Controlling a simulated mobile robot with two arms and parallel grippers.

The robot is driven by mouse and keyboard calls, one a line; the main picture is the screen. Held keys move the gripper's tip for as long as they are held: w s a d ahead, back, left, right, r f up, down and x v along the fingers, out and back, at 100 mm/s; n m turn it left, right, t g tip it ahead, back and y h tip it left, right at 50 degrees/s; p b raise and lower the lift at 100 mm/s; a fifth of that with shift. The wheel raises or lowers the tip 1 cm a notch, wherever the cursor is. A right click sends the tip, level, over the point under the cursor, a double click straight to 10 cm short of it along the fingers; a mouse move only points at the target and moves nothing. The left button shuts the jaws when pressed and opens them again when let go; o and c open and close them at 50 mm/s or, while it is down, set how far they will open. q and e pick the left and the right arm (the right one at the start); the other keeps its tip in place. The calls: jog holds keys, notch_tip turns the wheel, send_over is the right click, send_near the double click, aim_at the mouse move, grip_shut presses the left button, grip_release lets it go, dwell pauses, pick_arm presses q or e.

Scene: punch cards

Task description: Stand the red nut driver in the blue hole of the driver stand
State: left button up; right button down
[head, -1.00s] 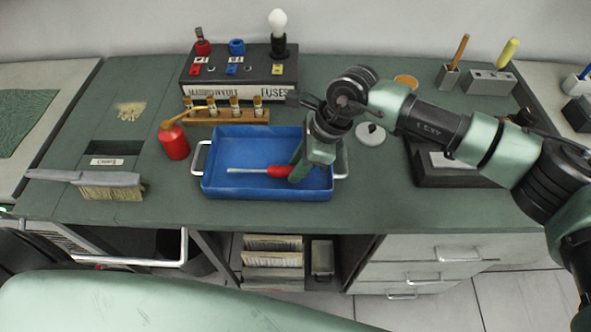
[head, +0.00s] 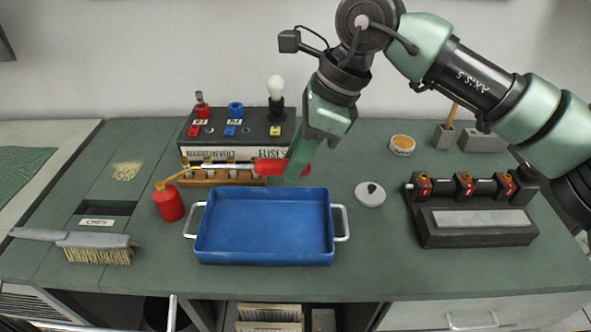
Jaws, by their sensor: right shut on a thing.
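The red nut driver (head: 270,167) has a red handle and a thin silver shaft. My right gripper (head: 296,172) is shut on its handle. The driver lies level with its shaft to the left, in the air behind the blue tray (head: 265,258) and in front of the fuse box. Grey blocks stand at the back right, a small one (head: 443,137) with an orange-handled tool and a wider one (head: 483,142). One may be the driver stand; I cannot make out a blue hole. My right arm hides part of that corner. My left gripper is not in view.
The tray is empty. Behind it are a wooden rack (head: 222,179) and the black fuse box (head: 222,147) with a bulb. A red oil can (head: 168,203) and a brush (head: 95,246) are at left, a round lid (head: 370,194) and a black unit (head: 470,233) at right.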

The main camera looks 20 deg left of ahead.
jog(key=shift+r+p, duration=2.3)
jog(key=shift+r, duration=1.8)
jog(key=shift+f, duration=0.15)
